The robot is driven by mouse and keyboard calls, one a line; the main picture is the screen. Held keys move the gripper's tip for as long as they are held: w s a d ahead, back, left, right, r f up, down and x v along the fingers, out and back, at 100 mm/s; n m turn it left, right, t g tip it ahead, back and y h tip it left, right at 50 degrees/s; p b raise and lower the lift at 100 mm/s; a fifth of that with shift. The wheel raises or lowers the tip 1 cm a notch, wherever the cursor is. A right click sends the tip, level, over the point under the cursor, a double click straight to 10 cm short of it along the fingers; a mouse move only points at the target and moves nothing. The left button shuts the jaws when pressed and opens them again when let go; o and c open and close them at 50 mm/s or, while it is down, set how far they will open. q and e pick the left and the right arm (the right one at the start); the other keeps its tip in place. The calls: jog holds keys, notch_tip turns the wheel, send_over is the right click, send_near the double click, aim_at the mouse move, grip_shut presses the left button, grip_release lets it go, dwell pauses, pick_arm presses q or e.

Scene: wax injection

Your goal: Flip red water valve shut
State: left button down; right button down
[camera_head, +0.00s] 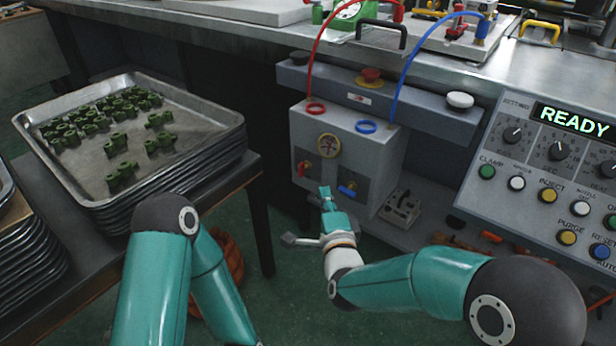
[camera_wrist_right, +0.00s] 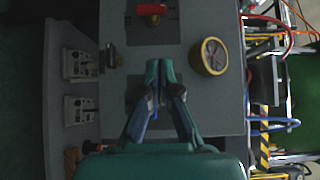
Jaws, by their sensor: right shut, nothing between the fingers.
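The red water valve (camera_head: 303,168) sits low on the left of the front of a grey box (camera_head: 387,159). In the right wrist view its red handle (camera_wrist_right: 152,9) is at the top edge, on a dark plate. My right gripper (camera_head: 327,192) is in front of the box, to the right of and below the red valve, apart from it. In the right wrist view my right gripper (camera_wrist_right: 158,63) has its fingertips together with nothing between them. A blue valve (camera_head: 348,190) is just right of the gripper. My left gripper is out of view; only its arm shows.
A round yellow-rimmed gauge (camera_head: 328,145) sits above the valves and also shows in the right wrist view (camera_wrist_right: 209,57). Red (camera_head: 317,58) and blue (camera_head: 409,65) hoses rise from the box. A control panel (camera_head: 480,199) stands right; stacked trays (camera_head: 225,127) stand left.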

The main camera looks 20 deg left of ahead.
aim_at(303, 169)
pick_arm(q)
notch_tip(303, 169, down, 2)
jog(key=shift+b, duration=0.8)
pick_arm(e)
jog(key=w+a, duration=0.6)
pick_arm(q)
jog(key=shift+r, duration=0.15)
pick_arm(e)
jog(key=shift+w+d, duration=0.1)
jog(key=shift+d, duration=0.05)
